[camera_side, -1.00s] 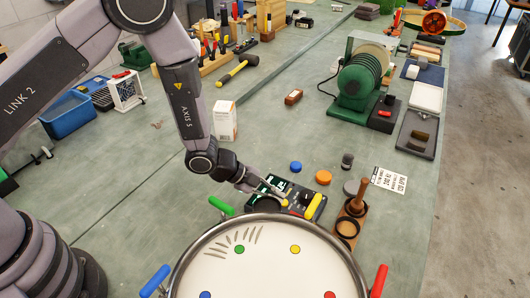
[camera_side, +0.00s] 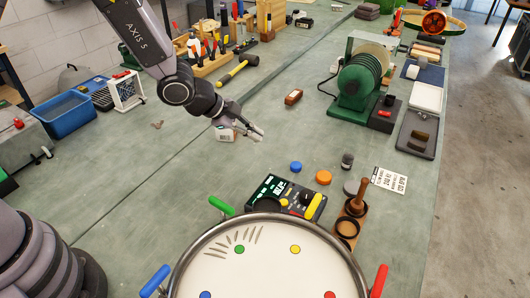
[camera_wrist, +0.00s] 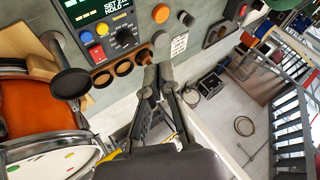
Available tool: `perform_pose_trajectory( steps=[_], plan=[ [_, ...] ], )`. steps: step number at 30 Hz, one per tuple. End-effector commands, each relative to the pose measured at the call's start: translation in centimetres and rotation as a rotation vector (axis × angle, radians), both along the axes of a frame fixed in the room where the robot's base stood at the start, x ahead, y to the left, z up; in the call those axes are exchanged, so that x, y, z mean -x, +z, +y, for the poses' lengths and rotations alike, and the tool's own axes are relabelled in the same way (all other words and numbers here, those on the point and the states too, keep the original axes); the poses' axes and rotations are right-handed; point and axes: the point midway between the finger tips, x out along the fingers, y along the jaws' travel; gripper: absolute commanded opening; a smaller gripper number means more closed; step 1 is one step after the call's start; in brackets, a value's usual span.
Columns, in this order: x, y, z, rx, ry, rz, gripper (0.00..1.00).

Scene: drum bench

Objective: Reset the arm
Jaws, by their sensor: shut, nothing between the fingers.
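My gripper (camera_side: 250,132) is raised above the bench in the side view, clear of the drum and the control box, with its fingers shut and empty. In the wrist view my gripper (camera_wrist: 160,72) also shows its fingers close together with nothing between them. The drum also shows at the left of the wrist view (camera_wrist: 40,112).
A control box (camera_side: 284,194) with a display sits behind the drum. A green grinder-like machine (camera_side: 362,82) stands farther back.

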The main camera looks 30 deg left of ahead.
Motion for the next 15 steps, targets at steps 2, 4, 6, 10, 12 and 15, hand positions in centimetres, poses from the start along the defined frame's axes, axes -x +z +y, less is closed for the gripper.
perform_pose_trajectory(
  steps=[2,4,6,10,12,15],
  plan=[
    [0.1,4.9,3.7,0.002,0.153,0.01,0.0],
    [1.2,8.3,6.8,0.011,0.29,0.036,0.0],
    [2.9,11.4,9.8,0.03,0.424,0.063,0.0],
    [7.6,16.2,14.7,0.088,0.668,0.125,0.0],
    [10.8,18.1,16.9,0.13,0.792,0.161,0.0],
    [15.8,20.1,19.1,0.202,0.956,0.218,0.0]
  ],
)
